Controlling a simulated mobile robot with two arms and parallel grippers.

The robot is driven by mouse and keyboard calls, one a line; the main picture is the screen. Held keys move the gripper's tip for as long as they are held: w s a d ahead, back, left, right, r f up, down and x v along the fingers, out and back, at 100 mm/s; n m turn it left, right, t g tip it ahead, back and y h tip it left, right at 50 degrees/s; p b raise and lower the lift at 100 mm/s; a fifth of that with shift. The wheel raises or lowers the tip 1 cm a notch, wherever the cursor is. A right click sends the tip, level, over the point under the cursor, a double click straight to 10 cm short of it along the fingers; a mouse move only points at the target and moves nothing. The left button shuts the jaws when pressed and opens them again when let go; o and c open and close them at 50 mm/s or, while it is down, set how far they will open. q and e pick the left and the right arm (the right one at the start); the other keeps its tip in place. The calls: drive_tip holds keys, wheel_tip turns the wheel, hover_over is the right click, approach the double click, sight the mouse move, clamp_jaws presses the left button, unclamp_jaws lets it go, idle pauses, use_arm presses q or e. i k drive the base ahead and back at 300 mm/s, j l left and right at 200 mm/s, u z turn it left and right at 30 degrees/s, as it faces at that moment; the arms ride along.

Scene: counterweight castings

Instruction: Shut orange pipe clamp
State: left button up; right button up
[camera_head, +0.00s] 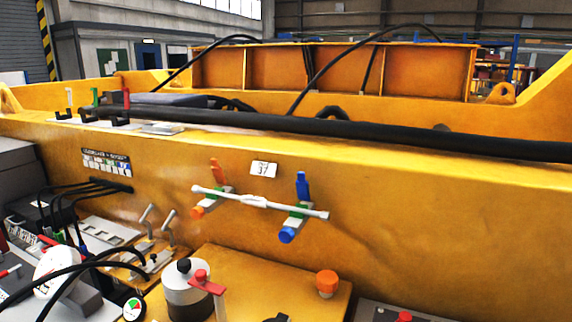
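The orange pipe clamp (217,172) is on the yellow casting's front face, at the left part of a thin white pipe (258,201). Its orange upper part stands up above the pipe, tilted slightly left. A rounded orange end (198,212) shows below the pipe, with a green and pale body between. I cannot tell for certain whether the clamp is open or shut. A similar blue clamp (302,186) is at the pipe's right part, with its blue part upright and a blue rounded end below. Neither of my grippers is in view.
A white label reading 37 (263,169) is above the pipe. Below are a yellow box (255,262) with an orange knob (327,281), a white canister with a red handle (205,284), and two metal levers (147,214). Black cables run at lower left. The face right of the blue clamp is clear.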

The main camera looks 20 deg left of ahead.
sight(217, 170)
drive_tip(key=i+j+z, duration=0.1)
drive_tip(key=j+z, duration=0.3)
drive_tip(key=j, duration=0.95)
